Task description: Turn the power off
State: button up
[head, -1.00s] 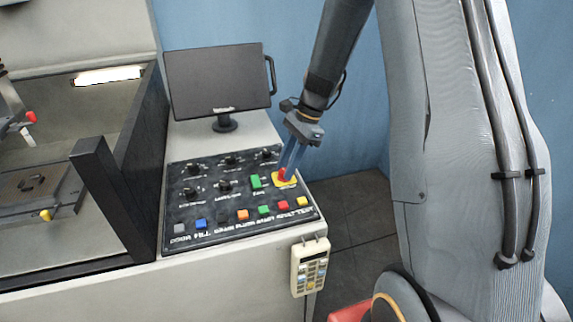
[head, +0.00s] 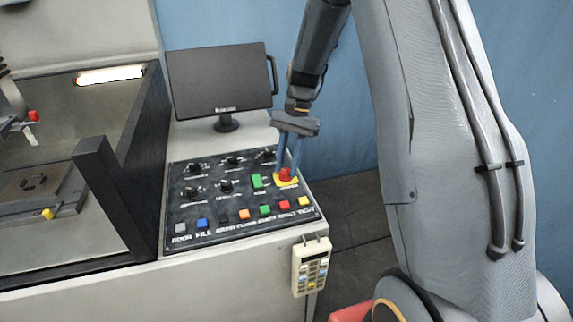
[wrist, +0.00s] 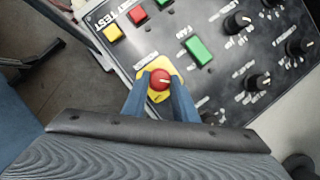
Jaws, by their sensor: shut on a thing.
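The red power knob (head: 285,174) sits on a yellow plate at the right side of the black control panel (head: 215,211). In the wrist view the knob (wrist: 159,79) is round with a white pointer mark, and lettering that reads like "POWER" is beside its plate (wrist: 148,66). My gripper (head: 287,170) reaches down onto the knob from above. In the wrist view its two blue fingers (wrist: 160,84) stand on either side of the knob and are shut on it. The fingers cover part of the yellow plate.
A green button (head: 257,181) is just left of the knob. A row of coloured buttons (head: 244,214) runs along the panel's front, with black dials (head: 226,186) behind. A monitor (head: 220,80) stands at the back. A handheld pendant (head: 310,266) hangs on the bench's front.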

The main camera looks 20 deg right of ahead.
dwell(0.4)
jog(key=o, duration=1)
jog(key=shift+o, duration=0.2)
jog(key=b+v, duration=0.2)
jog(key=v, duration=0.5)
jog(key=shift+r+b, duration=0.3)
jog(key=shift+r, duration=0.05)
jog(key=shift+w+d, duration=0.1)
jog(key=shift+w, duration=0.05)
jog(key=s+a+f+n+t+h, duration=0.1)
jog(key=s+n, duration=0.2)
jog(key=s, duration=0.3)
jog(key=s+f+n+t+h, duration=0.1)
jog(key=s+f+n+t, duration=0.1)
jog(key=s, duration=0.5)
jog(key=s+a+f+n+t+h+b, duration=0.1)
jog(key=s+f+n, duration=0.1)
jog(key=s+n, duration=0.2)
jog(key=shift+s+a+f+t, duration=0.1)
jog(key=shift+s+a+t, duration=0.1)
jog(key=shift+s, duration=0.7)
jog(key=shift+s+a+f+t, duration=0.1)
jog(key=shift+s+a, duration=0.05)
jog(key=shift+s, duration=0.7)
